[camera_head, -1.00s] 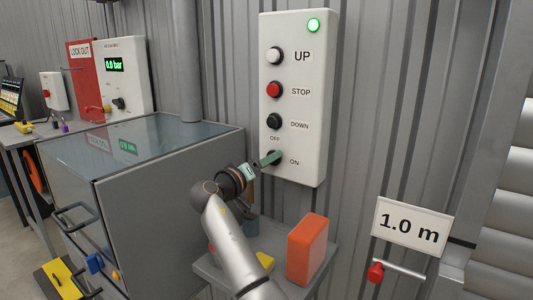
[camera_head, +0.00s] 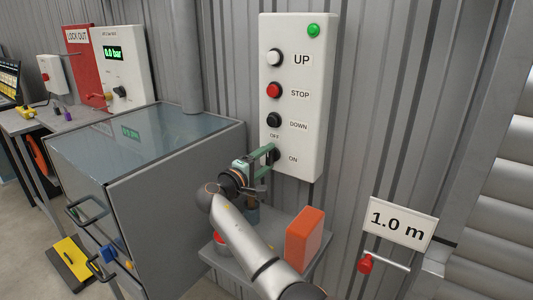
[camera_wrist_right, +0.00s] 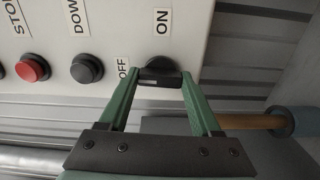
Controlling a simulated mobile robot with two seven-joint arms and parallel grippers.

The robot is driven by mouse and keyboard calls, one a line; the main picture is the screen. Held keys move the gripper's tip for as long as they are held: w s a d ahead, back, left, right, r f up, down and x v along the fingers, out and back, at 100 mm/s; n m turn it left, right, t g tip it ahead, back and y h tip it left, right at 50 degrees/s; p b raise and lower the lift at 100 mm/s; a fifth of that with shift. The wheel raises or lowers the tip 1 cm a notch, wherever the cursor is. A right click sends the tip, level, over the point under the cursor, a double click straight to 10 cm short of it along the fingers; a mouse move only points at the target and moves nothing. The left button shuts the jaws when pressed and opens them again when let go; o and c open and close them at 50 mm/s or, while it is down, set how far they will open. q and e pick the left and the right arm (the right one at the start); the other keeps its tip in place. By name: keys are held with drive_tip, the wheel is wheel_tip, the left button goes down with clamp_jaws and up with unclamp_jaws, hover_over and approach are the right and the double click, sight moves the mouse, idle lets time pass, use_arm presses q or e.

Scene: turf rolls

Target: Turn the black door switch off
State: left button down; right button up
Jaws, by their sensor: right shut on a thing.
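The black door switch (camera_head: 273,155) is the lowest control on the white panel (camera_head: 311,120), beside the OFF and ON labels. My right gripper (camera_head: 268,159) is at the switch. In the right wrist view its two green fingers (camera_wrist_right: 160,81) are closed on the switch's black handle (camera_wrist_right: 162,78), one at each end. The handle lies in line with the OFF label (camera_wrist_right: 123,68), and the ON label (camera_wrist_right: 162,20) is off to its side. The round green lamp (camera_head: 313,31) at the panel's top looks dim. My left gripper is out of view.
Above the switch are the white UP button (camera_head: 274,57), red STOP button (camera_head: 273,90) and black DOWN button (camera_head: 274,120). An orange block (camera_head: 305,239) stands on a small grey shelf below. A grey cabinet (camera_head: 176,195) stands left, a slatted shutter (camera_head: 505,190) right.

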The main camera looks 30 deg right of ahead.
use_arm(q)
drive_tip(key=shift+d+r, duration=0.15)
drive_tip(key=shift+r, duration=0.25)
use_arm(e)
drive_tip(key=shift+n, duration=0.4)
drive_tip(key=o, duration=1.4)
